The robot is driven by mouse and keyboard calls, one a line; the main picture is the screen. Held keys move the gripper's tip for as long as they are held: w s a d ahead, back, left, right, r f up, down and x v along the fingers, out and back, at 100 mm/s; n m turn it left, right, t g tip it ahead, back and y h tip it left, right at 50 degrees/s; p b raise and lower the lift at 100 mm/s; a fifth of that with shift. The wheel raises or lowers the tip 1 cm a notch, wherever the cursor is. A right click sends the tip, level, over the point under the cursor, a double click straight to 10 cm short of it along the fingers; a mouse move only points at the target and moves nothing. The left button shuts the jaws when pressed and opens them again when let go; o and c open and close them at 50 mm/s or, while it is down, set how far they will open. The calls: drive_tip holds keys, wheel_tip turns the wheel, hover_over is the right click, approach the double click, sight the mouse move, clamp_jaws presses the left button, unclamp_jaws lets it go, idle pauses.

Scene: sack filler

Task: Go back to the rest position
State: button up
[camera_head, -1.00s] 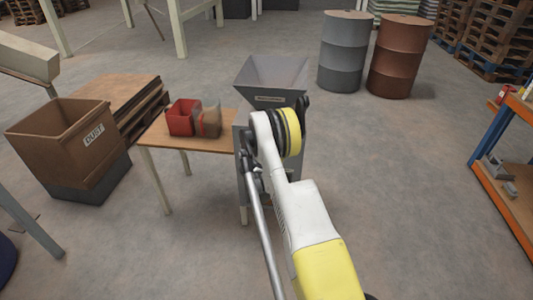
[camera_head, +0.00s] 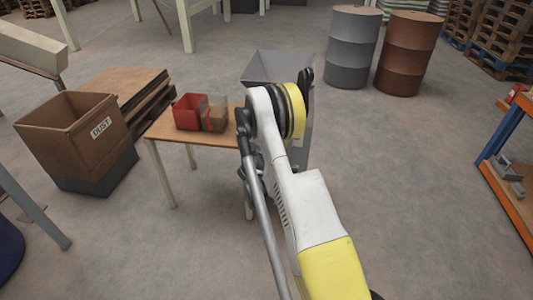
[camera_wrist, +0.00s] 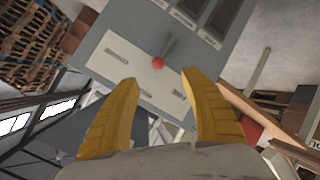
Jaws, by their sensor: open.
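My gripper (camera_wrist: 165,98) shows in the wrist view as two yellow fingers, spread wide apart with nothing between them. Beyond the fingertips is a grey panel (camera_wrist: 110,58) with a lever ending in a red knob (camera_wrist: 158,63); the fingers look apart from the knob. In the head view my white and yellow arm reaches up to the grey hopper machine (camera_head: 275,68) and covers much of its front. The gripper itself is hidden there behind the arm.
A small table (camera_head: 172,137) with red and grey bins (camera_head: 190,112) stands left of the machine. A brown DUST box (camera_head: 70,130) is further left. Two drums (camera_head: 352,45) stand behind on the right. An orange-framed bench (camera_head: 507,185) is at the right edge. Open floor lies between.

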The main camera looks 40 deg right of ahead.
drive_tip(key=s+a+r+y, duration=0.2)
drive_tip(key=s+a+r, duration=0.1)
drive_tip(key=a+r, duration=0.8)
drive_tip(key=s+a+r+y, duration=0.35)
drive_tip(key=a+r, duration=0.55)
drive_tip(key=r, duration=0.3)
drive_tip(key=s+a+r+y, duration=0.1)
drive_tip(key=s+a+y, duration=0.1)
drive_tip(key=s+a, duration=0.7)
drive_tip(key=s+a+r+n+y, duration=0.1)
drive_tip(key=s+a+r+y, duration=0.1)
drive_tip(key=s+a, duration=0.7)
drive_tip(key=s, duration=0.5)
drive_tip(key=shift+s+n+g, duration=0.15)
drive_tip(key=shift+n+g, duration=0.15)
